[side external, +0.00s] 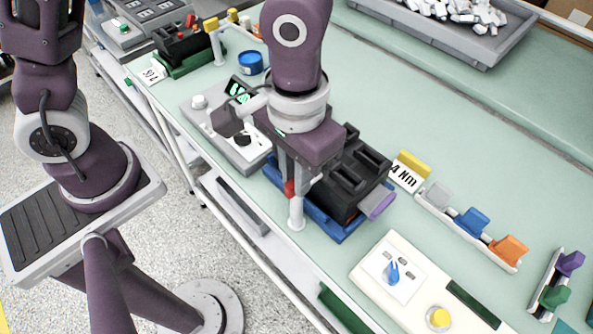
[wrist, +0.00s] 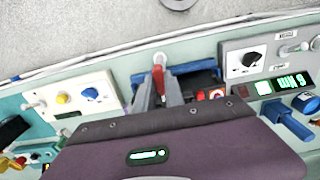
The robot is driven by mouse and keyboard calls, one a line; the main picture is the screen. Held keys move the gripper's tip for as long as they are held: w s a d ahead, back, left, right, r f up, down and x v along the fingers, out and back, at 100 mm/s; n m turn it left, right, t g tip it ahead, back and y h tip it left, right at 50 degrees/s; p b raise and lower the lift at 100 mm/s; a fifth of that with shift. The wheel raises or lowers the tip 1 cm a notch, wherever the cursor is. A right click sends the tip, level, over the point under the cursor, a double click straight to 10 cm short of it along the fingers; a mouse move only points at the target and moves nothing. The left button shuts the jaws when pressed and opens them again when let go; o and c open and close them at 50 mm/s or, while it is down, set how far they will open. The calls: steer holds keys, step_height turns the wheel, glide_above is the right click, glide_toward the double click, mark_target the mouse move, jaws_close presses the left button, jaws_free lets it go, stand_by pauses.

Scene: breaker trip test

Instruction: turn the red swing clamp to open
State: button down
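The red swing clamp (side external: 290,188) stands at the front edge of the blue fixture (side external: 344,237), beside a white post (side external: 297,216). In the wrist view the clamp's red arm (wrist: 158,78) runs between my fingers, with a pale rounded end beyond them. My gripper (side external: 294,186) points down at the clamp; in the wrist view its two grey fingers (wrist: 158,84) lie on either side of the red arm. Whether they press on it I cannot tell. The black breaker block (side external: 345,180) sits in the blue fixture, partly hidden behind my gripper.
A grey panel with a dial and a green display (side external: 225,130) stands left of the fixture. A cream panel (side external: 415,290) with a blue knob and yellow button lies to the right. A rack of coloured pieces (side external: 470,228) is further right. The bench's front edge is close by.

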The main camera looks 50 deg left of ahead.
steer(key=shift+m, duration=0.3)
steer(key=m, duration=0.3)
steer(key=shift+m, duration=0.4)
steer(key=m, duration=0.4)
steer(key=shift+m, duration=0.3)
steer(key=m, duration=0.4)
steer(key=shift+m, duration=2.4)
steer(key=c, duration=1.4)
jaws_free()
steer(key=shift+c, duration=0.2)
